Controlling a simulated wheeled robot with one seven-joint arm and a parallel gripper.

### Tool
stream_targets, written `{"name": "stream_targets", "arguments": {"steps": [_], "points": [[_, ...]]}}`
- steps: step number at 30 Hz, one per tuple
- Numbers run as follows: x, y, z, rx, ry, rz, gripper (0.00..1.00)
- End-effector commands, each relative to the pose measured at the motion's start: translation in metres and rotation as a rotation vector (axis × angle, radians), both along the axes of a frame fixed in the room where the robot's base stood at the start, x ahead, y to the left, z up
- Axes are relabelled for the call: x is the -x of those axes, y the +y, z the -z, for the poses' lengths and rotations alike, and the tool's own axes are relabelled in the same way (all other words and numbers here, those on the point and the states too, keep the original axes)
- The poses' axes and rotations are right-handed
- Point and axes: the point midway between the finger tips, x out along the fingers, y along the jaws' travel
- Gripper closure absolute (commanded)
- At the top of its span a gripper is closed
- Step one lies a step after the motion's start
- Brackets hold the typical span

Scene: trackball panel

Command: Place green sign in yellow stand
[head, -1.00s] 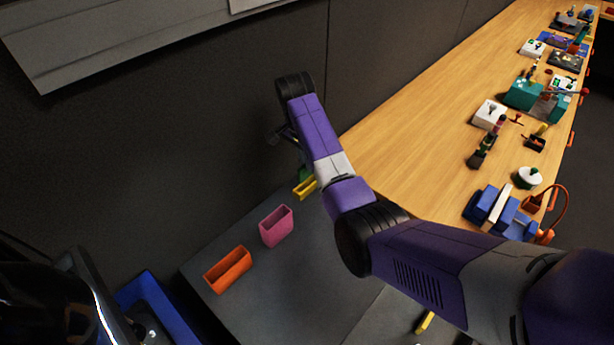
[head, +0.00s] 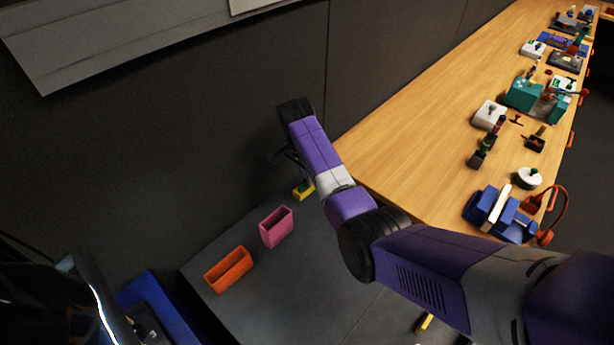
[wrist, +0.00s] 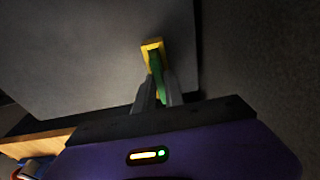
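The yellow stand (head: 303,190) is a small open holder on the dark grey surface near the wall. It also shows in the wrist view (wrist: 152,45), just beyond my fingertips. The green sign (wrist: 157,68) is thin, and its far end meets the stand's opening in the wrist view. In the head view, a bit of green shows at the stand's top; how deep it sits is hidden. My gripper (wrist: 158,88) has its two grey fingers close on either side of the sign, apparently gripping it. In the head view my arm partly hides the gripper.
A pink holder (head: 276,227) and an orange holder (head: 228,269) stand in a row left of the yellow stand. The dark wall is close behind. A wooden table (head: 420,140) with several items lies to the right. A blue bin (head: 160,305) is at lower left.

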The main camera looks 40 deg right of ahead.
Motion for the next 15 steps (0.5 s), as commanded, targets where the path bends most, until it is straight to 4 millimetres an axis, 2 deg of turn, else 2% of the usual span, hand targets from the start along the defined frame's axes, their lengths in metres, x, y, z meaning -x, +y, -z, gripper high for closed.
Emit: {"name": "stream_targets", "arguments": {"steps": [1, 2, 11, 15], "points": [[0.0001, 0.0001, -0.0001, 0.0, 0.0, 0.0, 0.74], [0.0001, 0.0001, -0.0001, 0.0, 0.0, 0.0, 0.69], [0.0002, 0.0001, -0.0006, 0.0, 0.0, 0.0, 0.68], [-0.0006, 0.0007, -0.0078, 0.001, -0.002, 0.0, 0.68]]}}
